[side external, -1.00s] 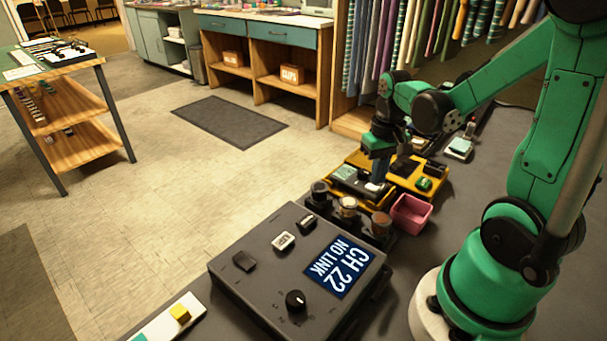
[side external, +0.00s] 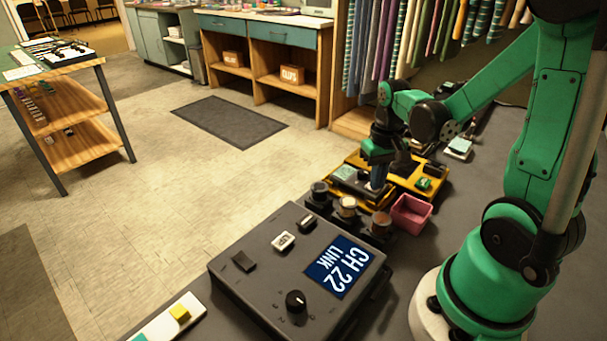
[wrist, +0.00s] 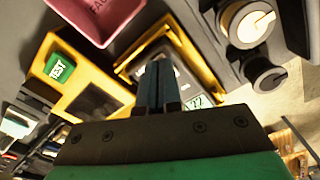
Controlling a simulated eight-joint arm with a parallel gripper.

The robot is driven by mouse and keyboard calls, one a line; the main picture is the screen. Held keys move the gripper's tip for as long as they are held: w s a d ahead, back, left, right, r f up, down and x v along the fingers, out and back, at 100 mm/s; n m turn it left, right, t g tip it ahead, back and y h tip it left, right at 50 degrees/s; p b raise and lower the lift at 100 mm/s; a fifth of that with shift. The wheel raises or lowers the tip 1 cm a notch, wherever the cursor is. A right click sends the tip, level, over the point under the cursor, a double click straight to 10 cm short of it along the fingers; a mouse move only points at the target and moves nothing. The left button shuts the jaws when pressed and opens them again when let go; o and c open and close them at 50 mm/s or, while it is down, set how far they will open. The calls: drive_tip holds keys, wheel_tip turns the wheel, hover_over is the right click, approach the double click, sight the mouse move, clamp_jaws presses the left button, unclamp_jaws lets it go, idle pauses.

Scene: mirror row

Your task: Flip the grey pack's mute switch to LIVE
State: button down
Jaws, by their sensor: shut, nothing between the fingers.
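The grey pack (side external: 356,186), with a small pale green display, lies in a yellow cradle (side external: 378,205) beyond the large console. My gripper (side external: 377,184) is shut and empty, pointing down with its fingertips at the pack's right end. In the wrist view my shut fingers (wrist: 158,66) reach over the pack, and part of its display (wrist: 194,101) shows beside them. The fingers hide the mute switch, so I cannot tell its position or whether they touch it. The dark console's screen (side external: 340,267) reads CH 22 LINK.
A green TEST button (side external: 424,183) sits on the yellow unit beside the cradle. A pink bin (side external: 411,214) stands close on the near right.

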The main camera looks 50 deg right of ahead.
drive_tip(key=shift+r, duration=3.5)
drive_tip(key=w+a+r+n+t, duration=0.1)
drive_tip(key=w+a+n+t, duration=0.1)
drive_tip(key=a, duration=0.5)
drive_tip(key=w+a+r+n+t, duration=0.1)
drive_tip(key=a+n+t, duration=0.3)
drive_tip(key=a, duration=0.3)
drive_tip(key=shift+w+r+t, duration=0.2)
drive_tip(key=shift+w+t, duration=0.15)
drive_tip(key=shift+t, duration=0.25)
